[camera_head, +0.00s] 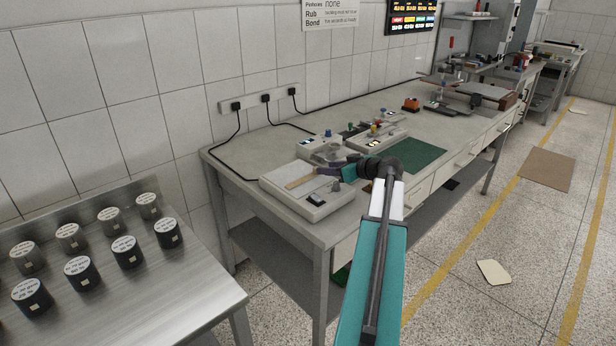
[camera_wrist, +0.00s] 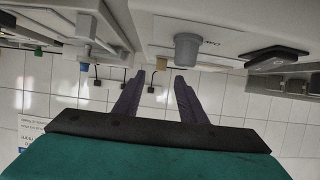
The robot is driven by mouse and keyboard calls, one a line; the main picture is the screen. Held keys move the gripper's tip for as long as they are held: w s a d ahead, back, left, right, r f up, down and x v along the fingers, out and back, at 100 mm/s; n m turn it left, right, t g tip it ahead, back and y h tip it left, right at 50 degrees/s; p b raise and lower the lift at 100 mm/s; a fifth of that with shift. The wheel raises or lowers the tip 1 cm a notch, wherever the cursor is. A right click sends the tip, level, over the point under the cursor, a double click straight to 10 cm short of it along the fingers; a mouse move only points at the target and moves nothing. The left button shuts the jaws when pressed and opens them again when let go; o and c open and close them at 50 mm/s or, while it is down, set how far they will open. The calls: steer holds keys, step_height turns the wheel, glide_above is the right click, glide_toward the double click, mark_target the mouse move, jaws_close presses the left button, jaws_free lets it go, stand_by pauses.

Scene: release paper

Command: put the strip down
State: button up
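A thin tan strip (camera_head: 299,182) shows at the top of a pale bench device (camera_head: 307,200), near the tips of my gripper (camera_head: 324,168). I cannot tell whether it rests on the device or sits just above it. In the wrist view my gripper (camera_wrist: 160,84) has its two purple fingers apart, with a clear gap and nothing seen gripped between them. A small tan piece (camera_wrist: 161,63) shows just beyond the fingertips; it may be the strip seen end-on.
The grey bench (camera_head: 245,150) carries more devices with coloured knobs and a green mat (camera_head: 415,157). A wall socket panel (camera_head: 258,99) has three black plugs. At left, a metal table (camera_head: 175,285) holds several dark cylinders. A pale sheet (camera_head: 494,272) lies on the floor.

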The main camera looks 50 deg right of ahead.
steer(key=shift+w+f, duration=0.1)
steer(key=shift+w, duration=0.15)
steer(key=shift+w, duration=0.1)
steer(key=shift+p+x, duration=0.85)
steer(key=shift+x, duration=1.65)
steer(key=shift+f, duration=0.15)
jaws_close()
